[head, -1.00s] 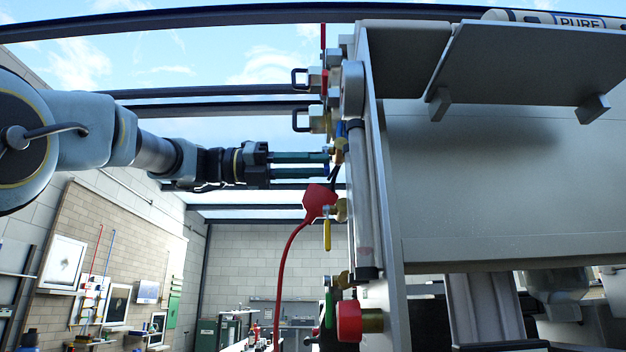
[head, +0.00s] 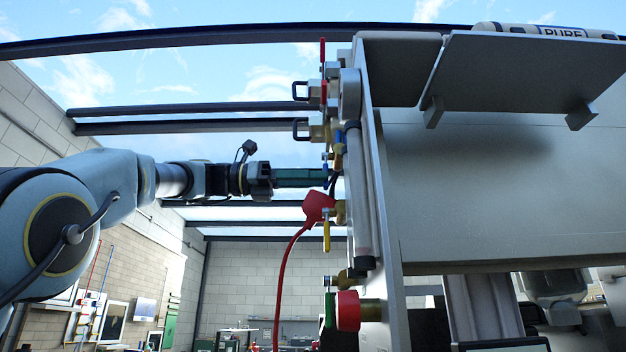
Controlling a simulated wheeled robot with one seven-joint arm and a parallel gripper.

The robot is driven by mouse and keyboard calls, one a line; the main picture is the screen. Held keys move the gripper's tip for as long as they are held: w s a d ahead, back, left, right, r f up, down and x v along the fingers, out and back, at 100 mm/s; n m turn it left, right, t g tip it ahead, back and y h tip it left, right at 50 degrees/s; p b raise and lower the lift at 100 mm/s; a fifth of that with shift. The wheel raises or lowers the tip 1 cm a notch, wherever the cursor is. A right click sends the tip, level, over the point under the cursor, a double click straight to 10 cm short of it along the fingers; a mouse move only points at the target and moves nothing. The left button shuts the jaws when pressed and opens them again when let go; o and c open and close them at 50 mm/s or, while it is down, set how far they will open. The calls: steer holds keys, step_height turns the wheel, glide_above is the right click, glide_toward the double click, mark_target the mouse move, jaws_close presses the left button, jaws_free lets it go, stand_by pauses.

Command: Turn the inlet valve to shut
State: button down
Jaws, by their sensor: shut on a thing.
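My gripper (head: 326,177) reaches in level from the left, its fingers pointing right at the fittings on the edge of the panel (head: 383,200). It is shut on a small blue valve handle (head: 325,163), whose upper part shows as a thin upright strip above the fingertips. The fingers now overlap in this view, so the gap between them is hidden. The grip on the handle is partly hidden too. No label marks this valve as the inlet. Another blue part (head: 338,150) is just right of the handle, near brass fittings.
Below my gripper are a red fitting with a hanging red hose (head: 280,285) and a yellow lever (head: 326,236) pointing down. A round red knob (head: 347,311) is lower.

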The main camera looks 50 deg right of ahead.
stand_by(0.3)
steer(key=c, duration=0.8)
jaws_free()
steer(key=shift+o, duration=0.2)
steer(key=v, duration=1.1)
